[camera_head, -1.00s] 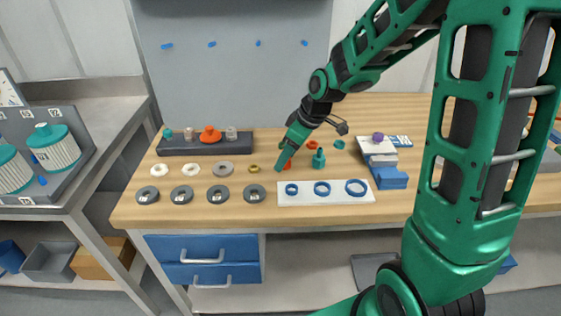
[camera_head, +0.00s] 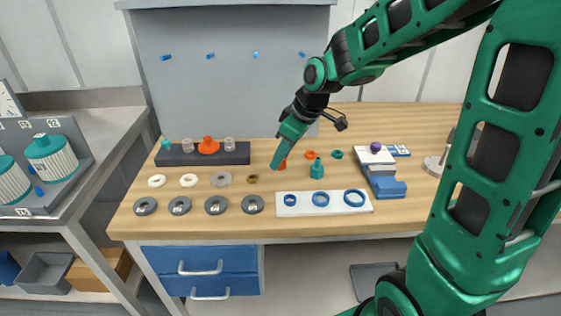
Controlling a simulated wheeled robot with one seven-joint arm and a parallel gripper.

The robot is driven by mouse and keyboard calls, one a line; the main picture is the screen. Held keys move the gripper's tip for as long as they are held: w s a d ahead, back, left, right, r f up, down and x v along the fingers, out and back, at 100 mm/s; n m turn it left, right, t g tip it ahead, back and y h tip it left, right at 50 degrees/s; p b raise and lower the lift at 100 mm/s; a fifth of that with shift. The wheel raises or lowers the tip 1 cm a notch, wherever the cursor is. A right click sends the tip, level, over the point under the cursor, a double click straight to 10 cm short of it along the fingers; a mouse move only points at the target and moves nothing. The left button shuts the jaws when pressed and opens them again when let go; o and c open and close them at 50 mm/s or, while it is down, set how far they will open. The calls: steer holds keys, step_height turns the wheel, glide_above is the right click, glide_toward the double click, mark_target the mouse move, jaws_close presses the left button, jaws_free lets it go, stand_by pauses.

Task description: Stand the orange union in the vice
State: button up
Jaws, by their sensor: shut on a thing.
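My gripper (camera_head: 279,158) points down over the middle of the wooden bench. It is shut on a small orange piece (camera_head: 283,164), which I take to be the orange union. Most of it is hidden behind the fingers, and I cannot tell whether it touches the bench. The vice appears to be the grey and blue block (camera_head: 386,187) to the right of the gripper. A purple knob (camera_head: 375,147) shows on its grey back part. A larger orange fitting (camera_head: 208,146) stands in the dark rack at the left.
A teal fitting (camera_head: 316,169) stands just right of my gripper, with an orange ring (camera_head: 310,155) behind it. A white board (camera_head: 305,203) with blue rings lies in front. Grey discs (camera_head: 216,205) and pale rings lie left. A dark rack (camera_head: 180,158) stands behind them.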

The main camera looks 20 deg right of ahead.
steer(key=s+a+r, duration=0.5)
steer(key=s+r, duration=0.1)
steer(key=r, duration=0.4)
steer(key=shift+s+a, duration=0.2)
steer(key=shift+a, duration=0.2)
